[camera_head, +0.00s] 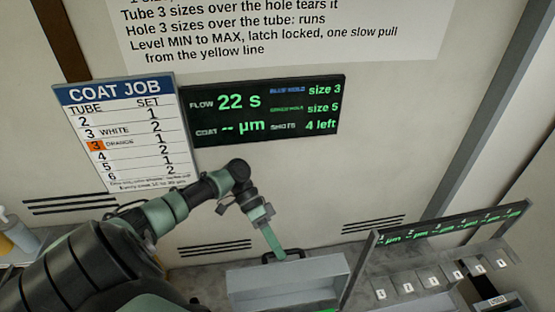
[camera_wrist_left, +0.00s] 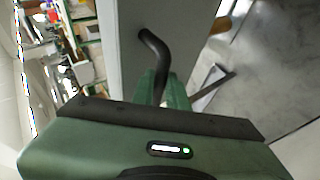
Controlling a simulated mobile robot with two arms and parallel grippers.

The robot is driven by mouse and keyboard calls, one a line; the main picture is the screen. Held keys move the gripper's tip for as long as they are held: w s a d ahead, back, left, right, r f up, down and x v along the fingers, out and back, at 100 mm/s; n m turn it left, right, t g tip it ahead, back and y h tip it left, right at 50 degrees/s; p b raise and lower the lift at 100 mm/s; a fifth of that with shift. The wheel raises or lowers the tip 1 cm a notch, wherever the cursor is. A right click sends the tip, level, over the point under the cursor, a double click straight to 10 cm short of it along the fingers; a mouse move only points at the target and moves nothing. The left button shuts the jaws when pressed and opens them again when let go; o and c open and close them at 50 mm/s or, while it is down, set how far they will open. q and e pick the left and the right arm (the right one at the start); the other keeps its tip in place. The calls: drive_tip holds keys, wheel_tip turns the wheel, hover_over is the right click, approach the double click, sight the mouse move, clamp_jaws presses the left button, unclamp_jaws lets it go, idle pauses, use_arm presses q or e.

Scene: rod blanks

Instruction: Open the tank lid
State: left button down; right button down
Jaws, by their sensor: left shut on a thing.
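My left gripper (camera_head: 278,252) comes in from the left, its green fingers pointing down at a black bar handle (camera_head: 293,252). The handle is at the far edge of a light grey box-like part (camera_head: 287,272), which I take for the tank and its lid. In the left wrist view, the left gripper (camera_wrist_left: 165,92) is shut on the dark curved handle (camera_wrist_left: 153,48), which stands out from a flat grey panel (camera_wrist_left: 122,42). I cannot tell how far the lid stands open. My right gripper is not in view.
A rack with numbered slots (camera_head: 440,280) and a green-lettered display strip stands right of the grey box. A COAT JOB chart (camera_head: 127,135) and a dark readout (camera_head: 262,112) hang on the wall behind. A bottle (camera_head: 16,232) stands at the far left.

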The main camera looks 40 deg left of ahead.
use_arm(q)
drive_tip(key=shift+s+d+f, duration=0.1)
drive_tip(key=shift+s+f, duration=0.25)
drive_tip(key=shift+f, duration=0.05)
drive_tip(key=c, duration=1.6)
unclamp_jaws()
drive_tip(key=shift+o, duration=1)
drive_tip(key=shift+r, duration=0.1)
drive_tip(key=shift+w+r, duration=0.1)
wheel_tip(320, 180, up, 20)
drive_tip(key=b, duration=0.2)
